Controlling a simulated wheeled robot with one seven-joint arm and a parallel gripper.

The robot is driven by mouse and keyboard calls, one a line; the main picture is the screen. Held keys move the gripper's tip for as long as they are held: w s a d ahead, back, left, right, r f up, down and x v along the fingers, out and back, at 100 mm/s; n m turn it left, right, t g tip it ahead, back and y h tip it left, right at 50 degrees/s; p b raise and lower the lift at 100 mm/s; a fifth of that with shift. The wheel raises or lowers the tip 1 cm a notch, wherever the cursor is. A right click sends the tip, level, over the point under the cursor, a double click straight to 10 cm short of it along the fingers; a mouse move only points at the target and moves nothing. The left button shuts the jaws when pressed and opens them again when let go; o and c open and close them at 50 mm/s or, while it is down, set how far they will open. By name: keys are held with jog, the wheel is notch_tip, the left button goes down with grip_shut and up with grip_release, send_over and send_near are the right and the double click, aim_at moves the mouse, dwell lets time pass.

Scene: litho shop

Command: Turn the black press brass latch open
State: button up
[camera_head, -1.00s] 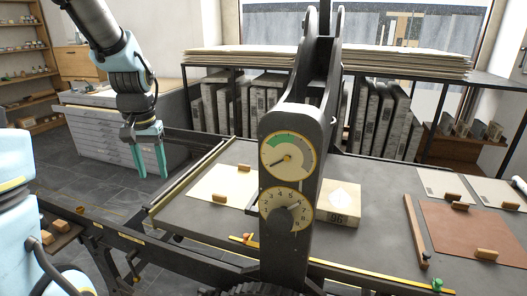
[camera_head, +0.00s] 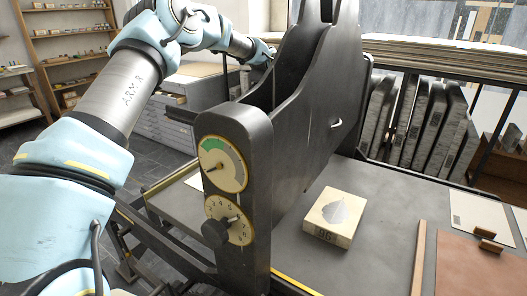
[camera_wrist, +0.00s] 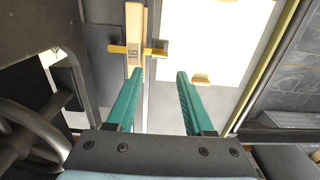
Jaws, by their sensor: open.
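The black press (camera_head: 300,110) stands in the middle of the head view, with a green-and-grey gauge (camera_head: 222,164) and a numbered dial (camera_head: 228,220) on its upright. In the wrist view a short brass-coloured bar (camera_wrist: 122,49), which looks like the latch, lies crosswise in front of the block marked 96 (camera_wrist: 134,20). My gripper (camera_wrist: 160,75) is open and empty, its two green fingers pointing toward the bed. The bar is just beyond the left fingertip, apparently apart from it; the depth gap is unclear. In the head view the press hides my gripper.
The block also shows on the press bed (camera_head: 390,215) in the head view (camera_head: 335,216). A pale sheet (camera_wrist: 205,40) with a small wooden piece (camera_wrist: 201,79) lies beyond the right finger. The dark press frame (camera_wrist: 30,30) is close at left. Upright stones (camera_head: 430,115) stand behind.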

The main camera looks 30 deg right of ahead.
notch_tip(320, 180, down, 9)
jog(key=p, duration=0.2)
jog(key=shift+p, duration=0.4)
jog(key=shift+c, duration=0.2)
grip_shut()
